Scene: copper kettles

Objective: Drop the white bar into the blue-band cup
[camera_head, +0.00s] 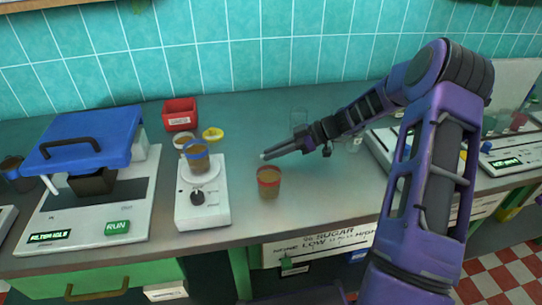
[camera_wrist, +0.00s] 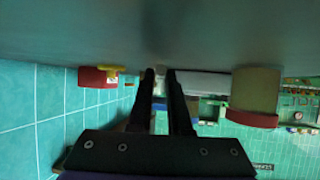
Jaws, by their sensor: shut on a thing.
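The blue-band cup (camera_head: 197,161) stands upright on the round white plate of a small white device with a black knob. It holds something brownish. My gripper (camera_head: 264,156) is to the right of this cup and apart from it, its fingers pointing left. The fingers are shut on a small white bar, of which a pale end (camera_head: 262,156) shows at the tips. In the wrist view the fingertips (camera_wrist: 160,73) are close together, with a small pale bit between them. The rest of the bar is hidden by the fingers.
A red-band cup (camera_head: 268,183) stands on the counter just in front of my gripper. A red bin (camera_head: 180,114), a yellow dish (camera_head: 213,134) and a pale cup (camera_head: 181,141) are behind the white device (camera_head: 202,207). A blue-lidded machine (camera_head: 85,140) stands left. Clear glass (camera_head: 299,119) stands behind my gripper.

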